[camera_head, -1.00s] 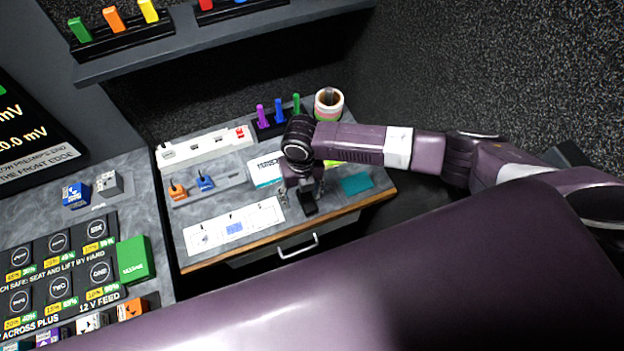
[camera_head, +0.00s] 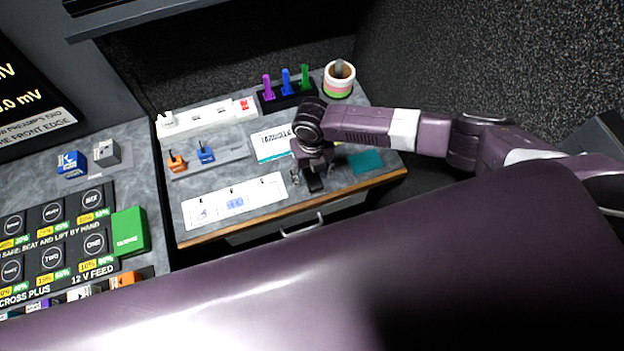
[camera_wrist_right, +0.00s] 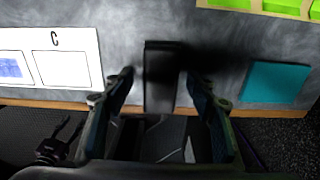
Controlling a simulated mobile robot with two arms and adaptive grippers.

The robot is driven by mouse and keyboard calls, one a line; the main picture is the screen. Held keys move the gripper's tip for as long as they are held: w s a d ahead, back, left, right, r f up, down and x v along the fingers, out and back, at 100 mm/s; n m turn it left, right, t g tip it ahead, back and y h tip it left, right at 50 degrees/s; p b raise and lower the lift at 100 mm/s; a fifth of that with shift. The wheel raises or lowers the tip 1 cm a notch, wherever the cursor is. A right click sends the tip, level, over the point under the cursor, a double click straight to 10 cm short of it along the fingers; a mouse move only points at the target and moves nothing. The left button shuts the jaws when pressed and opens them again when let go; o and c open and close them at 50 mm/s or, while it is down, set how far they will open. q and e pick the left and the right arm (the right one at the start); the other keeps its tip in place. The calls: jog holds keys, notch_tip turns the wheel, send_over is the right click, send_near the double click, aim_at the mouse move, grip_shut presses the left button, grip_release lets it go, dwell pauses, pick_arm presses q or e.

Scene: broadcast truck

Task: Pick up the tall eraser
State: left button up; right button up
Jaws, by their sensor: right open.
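A tall black block, which looks like the eraser (camera_wrist_right: 160,75), stands near the front edge of the grey worktop in the right wrist view. Its dark shape (camera_head: 314,183) also shows just below my right gripper (camera_head: 312,177) in the head view. In the wrist view my right gripper (camera_wrist_right: 161,82) is open, with one finger on each side of the block and a visible gap at both sides. I cannot tell how far down the fingers reach along it.
A teal pad (camera_head: 366,162) lies right of the gripper, and a white card (camera_head: 235,201) lies left. Behind are a white booklet (camera_head: 272,145), a grey tray (camera_head: 208,157) with clips, a pen rack (camera_head: 287,97) and a striped cup (camera_head: 339,79). A drawer handle (camera_head: 301,228) sticks out in front.

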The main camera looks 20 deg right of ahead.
aim_at(312, 175)
jog(key=c, duration=1.2)
jog(key=shift+r, duration=0.15)
jog(key=shift+c, duration=0.2)
notch_tip(312, 175, up, 6)
jog(key=p, duration=0.5)
jog(key=shift+p, duration=0.3)
notch_tip(312, 175, up, 3)
jog(key=shift+w+r, duration=0.1)
jog(key=shift+r, duration=0.3)
jog(key=o, duration=0.5)
jog(key=c, duration=0.4)
